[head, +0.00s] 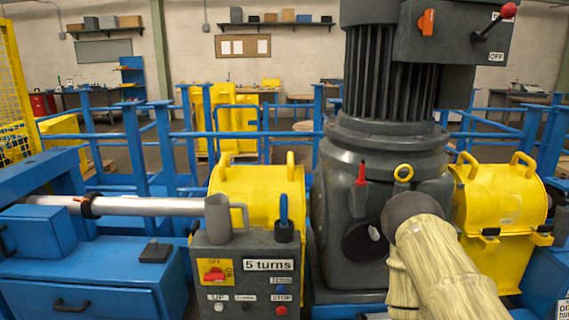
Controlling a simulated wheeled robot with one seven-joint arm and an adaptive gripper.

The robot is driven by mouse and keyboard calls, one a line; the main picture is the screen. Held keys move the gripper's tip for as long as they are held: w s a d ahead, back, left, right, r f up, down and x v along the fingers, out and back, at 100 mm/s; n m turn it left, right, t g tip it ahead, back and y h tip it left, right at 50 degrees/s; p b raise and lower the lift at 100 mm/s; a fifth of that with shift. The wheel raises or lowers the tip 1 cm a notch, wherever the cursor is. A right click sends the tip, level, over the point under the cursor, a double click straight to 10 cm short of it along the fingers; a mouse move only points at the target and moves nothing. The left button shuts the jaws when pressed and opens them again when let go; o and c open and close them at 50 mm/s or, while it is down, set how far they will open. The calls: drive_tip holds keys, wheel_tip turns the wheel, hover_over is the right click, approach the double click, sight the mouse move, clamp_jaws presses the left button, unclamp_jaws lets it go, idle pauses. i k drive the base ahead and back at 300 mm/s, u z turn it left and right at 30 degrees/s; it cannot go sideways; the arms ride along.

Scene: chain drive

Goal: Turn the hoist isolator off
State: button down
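A grey control box (250,285) stands at the lower middle. On its front left is a yellow plate marked OFF at the top and ON at the right, carrying a red rotary switch (214,274), which looks like the isolator. Its handle appears to lie roughly level, toward the ON side, though it is small. Beside and below it are a "5 turns" label, small buttons marked UP and STOP, and a red button (281,310). My arm rises at the lower right in front of the big grey machine. My gripper cannot be made out, and nothing touches the switch.
A grey mug (226,217) and a dark cup with a blue-handled tool (283,222) stand on the box. The grey motor (392,85) carries a red-knobbed lever (494,22) by an OFF label. Yellow guards (255,190) and blue rails surround it. Space before the box looks clear.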

sight(215, 275)
drive_tip(key=k, duration=0.5)
drive_tip(key=u, duration=1.7)
drive_tip(key=i, duration=1)
drive_tip(key=z, duration=1.7)
